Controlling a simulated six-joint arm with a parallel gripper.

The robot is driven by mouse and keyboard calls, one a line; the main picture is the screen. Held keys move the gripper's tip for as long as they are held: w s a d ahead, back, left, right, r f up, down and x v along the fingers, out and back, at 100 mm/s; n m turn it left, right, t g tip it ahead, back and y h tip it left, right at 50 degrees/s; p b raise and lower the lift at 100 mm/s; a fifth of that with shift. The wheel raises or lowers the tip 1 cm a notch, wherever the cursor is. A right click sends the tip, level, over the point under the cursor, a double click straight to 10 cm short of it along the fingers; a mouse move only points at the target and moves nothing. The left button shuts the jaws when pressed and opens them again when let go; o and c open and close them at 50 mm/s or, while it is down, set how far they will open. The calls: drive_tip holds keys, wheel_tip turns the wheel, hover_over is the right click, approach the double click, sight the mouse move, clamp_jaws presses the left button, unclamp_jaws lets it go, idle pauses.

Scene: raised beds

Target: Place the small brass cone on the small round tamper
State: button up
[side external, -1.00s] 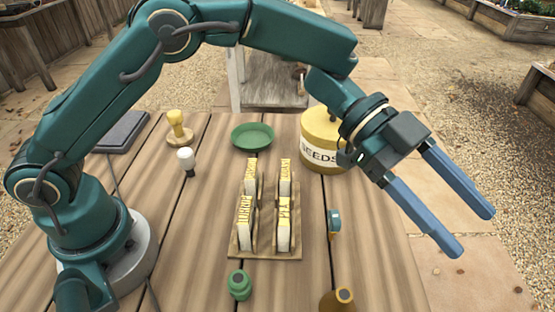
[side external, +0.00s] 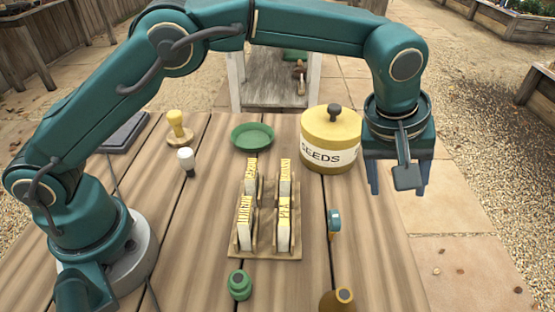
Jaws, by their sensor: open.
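A brass-brown cone-like piece (side external: 338,301) with a yellow-rimmed top stands at the table's front edge, cut off by the bottom of the picture; it looks like the brass cone. A yellow-handled piece on a round wooden base (side external: 178,130) stands at the back left and looks like the round tamper; nothing rests on it. My gripper (side external: 397,184) is open and empty, its blue fingers pointing down, at the right beside the seed tin. It is well apart from both pieces. The wrist hides part of the fingers.
The yellow seed tin (side external: 329,130) stands left of my gripper. A wooden rack (side external: 267,252) of upright seed packets fills the middle. The right front is clear.

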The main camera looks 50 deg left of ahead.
sight(344, 296)
drive_tip(key=s+d+g, duration=0.1)
drive_tip(key=s+g, duration=0.1)
drive_tip(key=s, duration=0.2)
drive_tip(key=s+g, duration=0.3)
drive_tip(key=s, duration=0.2)
drive_tip(key=s+d+f+g+h, duration=0.1)
drive_tip(key=s+g, duration=0.2)
drive_tip(key=s, duration=0.2)
drive_tip(key=shift+s+d, duration=0.15)
drive_tip(key=shift+d, duration=0.2)
drive_tip(key=shift+f, duration=0.65)
drive_tip(key=shift+x, duration=2.5)
drive_tip(key=shift+c, duration=0.4)
clamp_jaws()
